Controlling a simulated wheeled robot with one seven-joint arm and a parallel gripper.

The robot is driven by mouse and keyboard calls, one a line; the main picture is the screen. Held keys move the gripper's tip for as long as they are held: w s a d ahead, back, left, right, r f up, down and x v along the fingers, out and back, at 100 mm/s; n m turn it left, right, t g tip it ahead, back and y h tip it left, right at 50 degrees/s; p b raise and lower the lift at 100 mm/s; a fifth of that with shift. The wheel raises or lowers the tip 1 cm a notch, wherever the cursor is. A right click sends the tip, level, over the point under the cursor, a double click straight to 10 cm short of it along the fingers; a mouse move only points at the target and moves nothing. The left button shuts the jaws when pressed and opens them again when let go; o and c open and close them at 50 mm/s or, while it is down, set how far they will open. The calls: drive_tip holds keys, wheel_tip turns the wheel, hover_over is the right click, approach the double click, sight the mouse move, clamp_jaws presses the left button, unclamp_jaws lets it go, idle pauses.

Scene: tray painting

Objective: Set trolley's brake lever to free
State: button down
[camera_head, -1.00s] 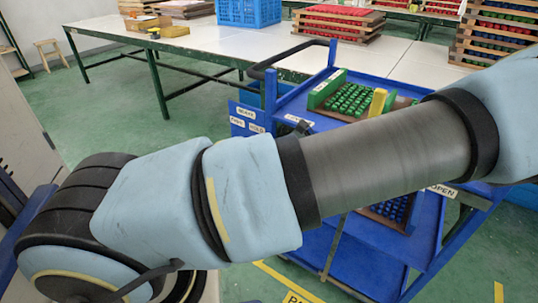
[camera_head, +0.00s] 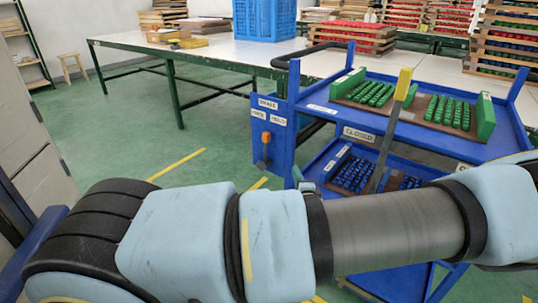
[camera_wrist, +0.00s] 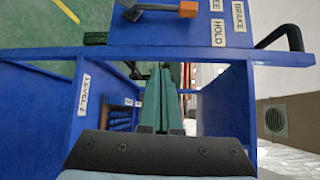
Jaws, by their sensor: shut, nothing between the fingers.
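The brake lever (camera_head: 266,138), with an orange handle, is on the end panel of the blue trolley (camera_head: 283,150). It stands roughly upright below the BRAKE, FREE and HOLD labels; I cannot tell which label it lines up with. In the wrist view, turned sideways, the lever (camera_wrist: 188,9) is at the top edge, and the FREE label is cut off. My gripper (camera_wrist: 163,75) is shut and empty, with greenish fingers side by side, pointing past the trolley's blue frame (camera_wrist: 200,54). It looks apart from the lever.
A yellow-handled grey lever (camera_head: 403,83) stands at the trolley's front near a CLOSED label. Green parts (camera_head: 370,94) fill the upper shelf and blue parts (camera_head: 352,174) a lower one. A long white table (camera_head: 215,52) stands behind. Green floor is open left of the trolley.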

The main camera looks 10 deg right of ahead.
drive_tip(key=shift+s+a+r+n+t+y, duration=0.15)
drive_tip(key=shift+s+a+r+n+t, duration=0.1)
drive_tip(key=shift+a+r+t, duration=0.3)
drive_tip(key=shift+s+a+r+n+t+y, duration=0.15)
drive_tip(key=shift+a+r+n+t, duration=0.15)
drive_tip(key=shift+a+r, duration=0.35)
drive_tip(key=shift+f, duration=0.1)
drive_tip(key=p, duration=0.1)
approach(270, 138)
drive_tip(key=w+d, duration=0.2)
drive_tip(key=d, duration=0.1)
drive_tip(key=w, duration=0.1)
drive_tip(key=w+a, duration=0.1)
drive_tip(key=w+p, duration=0.1)
drive_tip(key=shift+w+a+r, duration=0.1)
drive_tip(key=shift+a+r, duration=0.1)
drive_tip(key=shift+a, duration=0.15)
drive_tip(key=shift+w+a, duration=0.4)
drive_tip(key=shift+w, duration=0.05)
drive_tip(key=shift+a+p, duration=0.1)
drive_tip(key=shift+p, duration=0.2)
